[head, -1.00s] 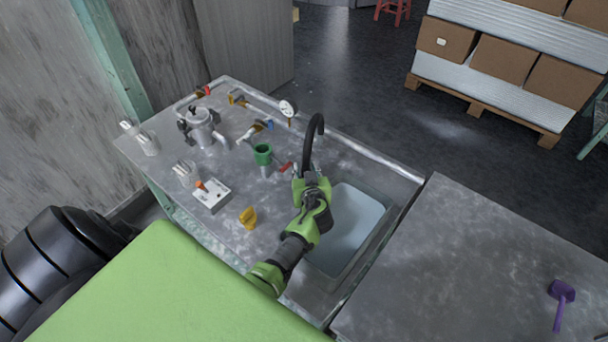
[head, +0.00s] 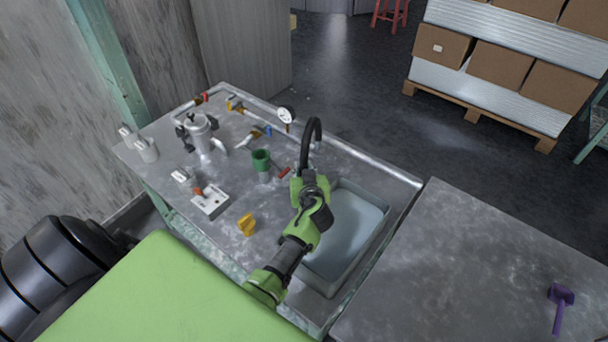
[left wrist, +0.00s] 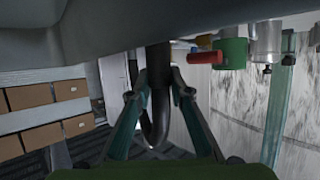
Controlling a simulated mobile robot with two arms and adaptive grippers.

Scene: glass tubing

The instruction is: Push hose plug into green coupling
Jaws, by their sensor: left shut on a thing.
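The green coupling (head: 261,160) stands upright on the metal bench, left of my left gripper. It also shows in the left wrist view (left wrist: 232,53), right of the fingers. My left gripper (head: 303,174) is shut on the black hose (head: 306,145), which arches above it in the head view. In the left wrist view the hose (left wrist: 158,115) passes between the two fingers (left wrist: 158,82) and curves. The gripper and coupling are apart. I cannot make out the hose plug clearly. My right gripper is not in view.
A red handle (head: 283,172) lies between coupling and gripper. A sink (head: 350,230) is right of the arm. The right worktop (head: 460,270) is mostly clear.

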